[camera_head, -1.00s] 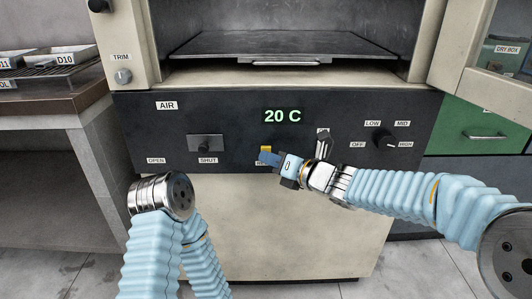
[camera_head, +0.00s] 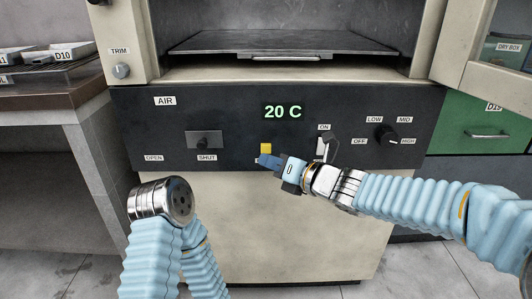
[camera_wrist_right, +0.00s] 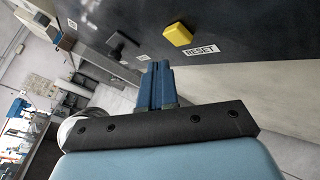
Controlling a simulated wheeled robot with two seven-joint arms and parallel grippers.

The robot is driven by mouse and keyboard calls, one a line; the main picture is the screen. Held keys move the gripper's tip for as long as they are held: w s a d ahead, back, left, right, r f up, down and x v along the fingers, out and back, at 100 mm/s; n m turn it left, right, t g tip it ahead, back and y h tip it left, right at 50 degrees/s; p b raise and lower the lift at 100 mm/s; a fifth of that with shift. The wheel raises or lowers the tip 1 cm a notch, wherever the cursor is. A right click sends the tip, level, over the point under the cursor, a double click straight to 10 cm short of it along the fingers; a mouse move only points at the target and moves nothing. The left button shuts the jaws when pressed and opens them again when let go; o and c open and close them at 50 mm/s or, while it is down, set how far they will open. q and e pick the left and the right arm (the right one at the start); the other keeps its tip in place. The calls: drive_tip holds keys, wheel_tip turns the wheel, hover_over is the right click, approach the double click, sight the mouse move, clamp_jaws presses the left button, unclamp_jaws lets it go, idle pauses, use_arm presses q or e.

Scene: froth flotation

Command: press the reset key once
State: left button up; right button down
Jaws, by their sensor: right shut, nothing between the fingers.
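The reset key is a yellow square button (camera_head: 266,148) on the dark front panel, below the green 20 C display. It also shows in the right wrist view (camera_wrist_right: 179,34), above a RESET label (camera_wrist_right: 200,50). My right gripper (camera_head: 266,160) is shut and empty, its blue fingertips just below the key in the head view and hiding most of the label there. In the wrist view the shut fingers (camera_wrist_right: 157,72) are apart from the key, to its lower left. My left arm shows at lower left, but its gripper is not visible.
The panel also bears an AIR slider (camera_head: 205,142), an ON switch (camera_head: 327,146) close to my right wrist, and a rotary knob (camera_head: 387,135). An open chamber with a shelf (camera_head: 285,43) lies above. A side bench (camera_head: 50,103) stands at left.

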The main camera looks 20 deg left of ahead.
drive_tip(key=s+b, duration=0.1)
drive_tip(key=s+d+b, duration=0.1)
drive_tip(key=s, duration=0.1)
drive_tip(key=shift+s, duration=0.3)
idle(0.4)
